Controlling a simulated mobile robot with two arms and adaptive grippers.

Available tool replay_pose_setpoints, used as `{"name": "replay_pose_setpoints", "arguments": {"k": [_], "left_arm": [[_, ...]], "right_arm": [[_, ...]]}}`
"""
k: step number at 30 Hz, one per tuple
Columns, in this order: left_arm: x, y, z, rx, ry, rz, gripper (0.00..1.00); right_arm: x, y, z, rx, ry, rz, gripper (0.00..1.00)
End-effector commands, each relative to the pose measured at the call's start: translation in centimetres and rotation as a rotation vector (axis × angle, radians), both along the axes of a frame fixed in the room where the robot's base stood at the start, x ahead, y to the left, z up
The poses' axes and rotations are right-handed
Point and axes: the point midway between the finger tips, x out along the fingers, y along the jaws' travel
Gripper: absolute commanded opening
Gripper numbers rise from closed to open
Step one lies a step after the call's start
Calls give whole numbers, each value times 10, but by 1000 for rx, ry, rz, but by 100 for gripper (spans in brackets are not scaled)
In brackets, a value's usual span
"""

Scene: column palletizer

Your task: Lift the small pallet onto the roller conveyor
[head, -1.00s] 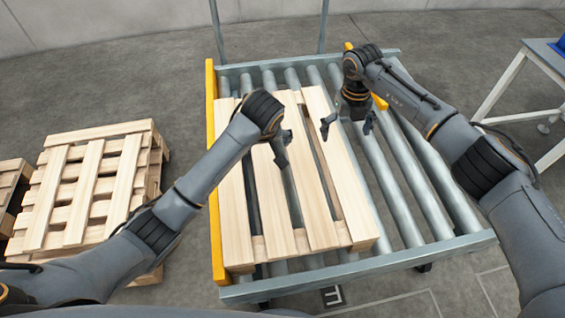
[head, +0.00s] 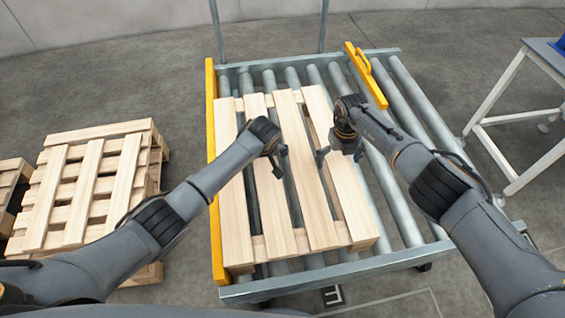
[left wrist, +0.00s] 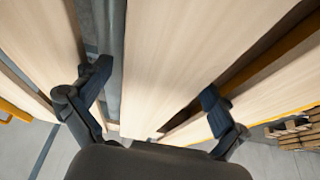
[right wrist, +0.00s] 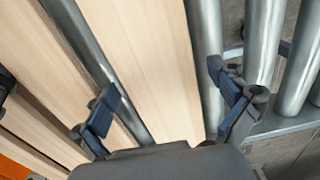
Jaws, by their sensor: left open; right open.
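The small wooden pallet (head: 315,215) lies flat on the roller conveyor (head: 400,190), against the yellow rail on its left. My left gripper (head: 282,160) is over the pallet's middle slats. In the left wrist view it is open (left wrist: 155,100), its fingers on either side of a slat (left wrist: 160,60). My right gripper (head: 338,155) is at the pallet's right slat. In the right wrist view it is open (right wrist: 165,95), with one finger over a gap and the other beside the outer slat (right wrist: 150,60) over the rollers. Whether the fingertips touch wood cannot be told.
A stack of pallets (head: 90,190) stands on the floor at the left. The yellow side rail (head: 217,250) edges the conveyor, and a yellow stop (head: 367,75) sits at its far right. A table (head: 540,55) stands at the right. The rollers right of the pallet are bare.

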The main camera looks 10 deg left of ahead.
Motion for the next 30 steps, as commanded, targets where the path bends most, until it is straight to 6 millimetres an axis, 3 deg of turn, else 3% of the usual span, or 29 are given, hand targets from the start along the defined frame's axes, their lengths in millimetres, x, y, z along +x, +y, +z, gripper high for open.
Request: {"name": "replay_pose_setpoints", "arguments": {"k": [7, 20, 30], "left_arm": [[0, 0, 0, 0, 0, 0, 95], [0, 0, 0, 0, 0, 0, 8], [3, -1, 6, -3, -8, -1, 6]], "right_arm": [[0, 0, 0, 0, 0, 0, 95], [0, 0, 0, 0, 1, 0, 8], [1, 1, 4, 3, -3, 1, 7]]}}
